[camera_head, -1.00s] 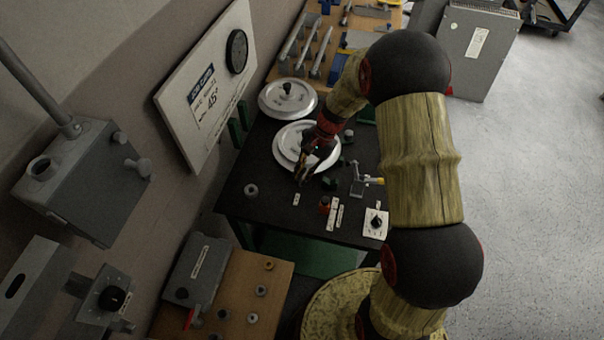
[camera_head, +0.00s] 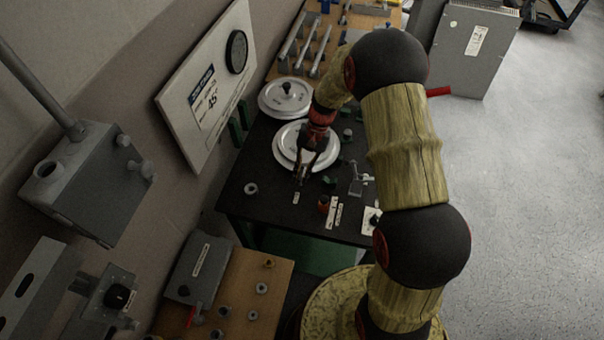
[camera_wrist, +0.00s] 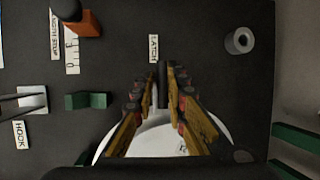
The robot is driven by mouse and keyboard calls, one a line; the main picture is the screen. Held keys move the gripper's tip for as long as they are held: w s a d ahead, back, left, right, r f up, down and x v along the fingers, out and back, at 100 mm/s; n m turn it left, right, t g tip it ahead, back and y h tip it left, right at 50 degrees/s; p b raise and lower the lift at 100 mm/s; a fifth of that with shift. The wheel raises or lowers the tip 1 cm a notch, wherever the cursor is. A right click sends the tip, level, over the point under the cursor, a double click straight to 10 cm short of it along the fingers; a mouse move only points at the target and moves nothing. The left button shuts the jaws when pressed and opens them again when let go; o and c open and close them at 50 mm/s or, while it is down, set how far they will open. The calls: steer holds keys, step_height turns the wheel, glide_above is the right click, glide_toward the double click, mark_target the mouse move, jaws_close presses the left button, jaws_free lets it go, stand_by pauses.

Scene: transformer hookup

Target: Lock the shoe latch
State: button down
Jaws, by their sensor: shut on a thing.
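My gripper (camera_wrist: 162,78) is shut on a dark upright handle (camera_wrist: 162,88), which shows between the fingertips in the wrist view. It stands just by the label reading LATCH (camera_wrist: 153,48), so it appears to be the shoe latch handle. In the head view my gripper (camera_head: 298,180) is low over the black table, at the near edge of the white round plate (camera_head: 284,150). The latch's base is hidden by the fingers, and its turn position cannot be told.
A green block (camera_wrist: 88,100) and a hook label (camera_wrist: 21,135) show in the wrist view. A grey ring (camera_head: 251,188) sits left on otherwise clear table. A sign board (camera_head: 205,90) stands behind.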

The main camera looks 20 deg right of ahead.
steer(key=shift+w+a+r, duration=0.1)
steer(key=shift+w+r, duration=0.1)
steer(key=shift+w, duration=0.1)
steer(key=c, duration=2)
jaws_free()
steer(key=shift+a+f, duration=0.1)
steer(key=shift+a, duration=0.05)
steer(key=shift+o, duration=0.6)
steer(key=shift+s+f, duration=0.1)
steer(key=shift+f, duration=0.05)
steer(key=v, duration=1.2)
